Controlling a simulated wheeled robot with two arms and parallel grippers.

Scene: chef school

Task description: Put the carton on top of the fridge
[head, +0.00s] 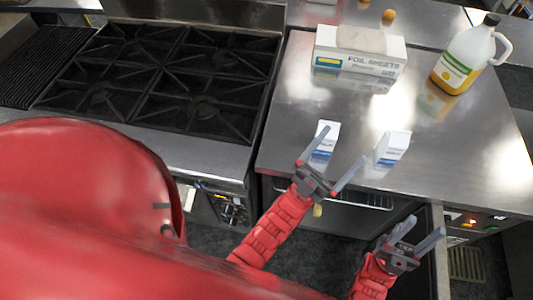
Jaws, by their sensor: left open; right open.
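Two small white and blue cartons stand on the steel counter near its front edge, the left carton (331,134) and the right carton (394,146). My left gripper (344,148) is open with its fingers spread. Its left finger crosses in front of the left carton; I cannot tell whether it touches. Its right finger ends a little left of the right carton. My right gripper (424,228) is open and empty, lower right, in front of the counter edge. I cannot clearly identify the fridge; the steel counter (450,150) has a cabinet below it.
A foil sheets box (359,55) and a jug of yellow liquid (468,55) stand farther back on the counter. A gas stove (165,75) is at left. The counter's middle is clear.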

